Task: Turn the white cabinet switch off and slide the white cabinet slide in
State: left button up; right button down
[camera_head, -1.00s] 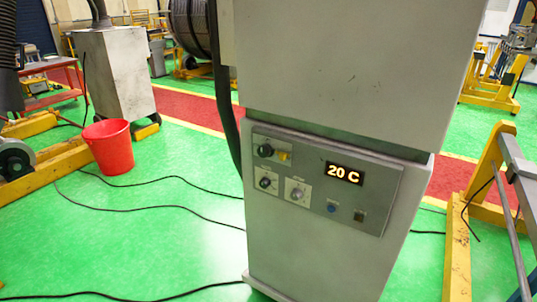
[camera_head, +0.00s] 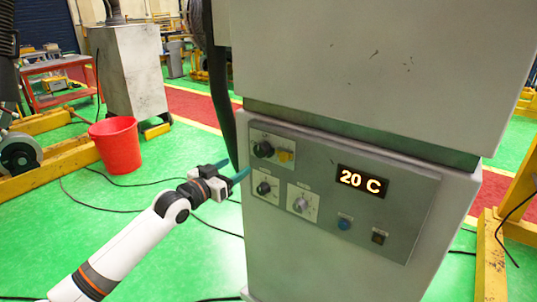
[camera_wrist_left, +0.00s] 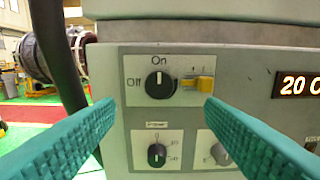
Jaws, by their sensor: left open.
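The white cabinet (camera_head: 340,235) stands in front of me with a grey control panel (camera_head: 415,215). Its black switch knob (camera_head: 263,149) is at the panel's upper left; in the left wrist view the knob (camera_wrist_left: 160,83) has its white mark pointing up to "On", with "Off" to its left. The yellow slide (camera_head: 285,156) is just right of the knob; it also shows in the left wrist view (camera_wrist_left: 196,83). My left gripper (camera_head: 231,169) is open and empty, left of the panel. In the wrist view its teal fingers (camera_wrist_left: 160,108) lie apart, below either side of the knob. My right gripper is out of view.
A dark hose (camera_head: 222,100) hangs along the cabinet's left side. A red bucket (camera_head: 116,145) and cables lie on the green floor.

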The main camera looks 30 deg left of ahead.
aim_at(259, 152)
pick_arm(q)
jog(key=w, duration=0.3)
jog(key=w+p, duration=0.1)
jog(key=w, duration=0.2)
jog(key=w+p, duration=0.1)
jog(key=w, duration=0.3)
jog(key=shift+d+r, duration=0.1)
jog(key=shift+d, duration=0.2)
jog(key=shift+w, duration=0.65)
jog(key=shift+d, duration=0.1)
jog(key=shift+c, duration=0.3)
jog(key=c, duration=0.9)
